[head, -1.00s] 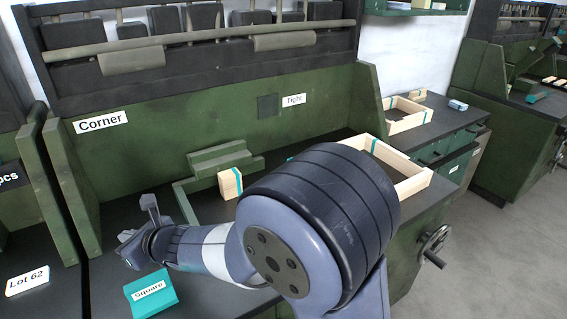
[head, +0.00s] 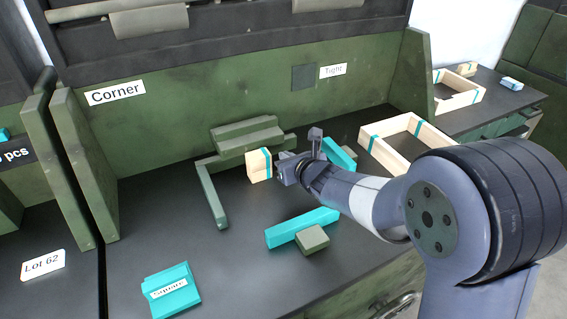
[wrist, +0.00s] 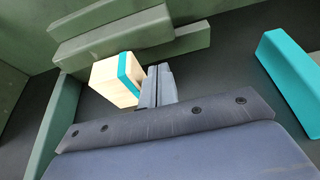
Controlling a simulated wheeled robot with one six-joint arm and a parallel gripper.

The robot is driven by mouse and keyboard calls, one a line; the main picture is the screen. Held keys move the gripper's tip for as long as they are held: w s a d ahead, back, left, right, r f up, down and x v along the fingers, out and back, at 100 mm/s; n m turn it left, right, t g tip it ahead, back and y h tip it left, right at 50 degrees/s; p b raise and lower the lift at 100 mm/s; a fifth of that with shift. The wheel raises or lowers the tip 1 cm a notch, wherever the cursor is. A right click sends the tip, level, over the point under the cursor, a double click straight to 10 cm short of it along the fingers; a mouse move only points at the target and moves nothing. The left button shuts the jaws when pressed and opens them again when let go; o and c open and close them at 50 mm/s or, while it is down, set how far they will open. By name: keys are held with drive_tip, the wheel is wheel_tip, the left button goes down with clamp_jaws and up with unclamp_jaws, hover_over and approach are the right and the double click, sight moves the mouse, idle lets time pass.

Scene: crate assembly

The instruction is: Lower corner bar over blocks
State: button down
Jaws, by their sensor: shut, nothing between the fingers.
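The Corner station has a green fence with a long arm (head: 211,192) running toward the front. At its back are stacked green bars (head: 245,134), also in the wrist view (wrist: 130,32); which one is the corner bar I cannot tell. A pale wooden block (head: 257,166) with a teal stripe stands in front of them; it also shows in the wrist view (wrist: 114,83). My gripper (head: 284,170) is shut and empty, its fingers (wrist: 157,84) close to the block's right side. Whether they touch it I cannot tell.
A teal bar (head: 290,231) lies against a small green block (head: 313,239) in front. Another teal bar (head: 335,152) lies behind my gripper. A teal Square piece (head: 173,290) is at front left. Wooden frames (head: 408,160) stand right. Dark bench left of the fence is clear.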

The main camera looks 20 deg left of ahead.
sight(275, 145)
drive_tip(key=shift+x, duration=2.5)
wheel_tip(275, 145, up, 2)
drive_tip(key=p, duration=0.5)
drive_tip(key=shift+s+r+g+h, duration=0.1)
drive_tip(key=shift+g+h, duration=0.2)
drive_tip(key=shift+h, duration=0.1)
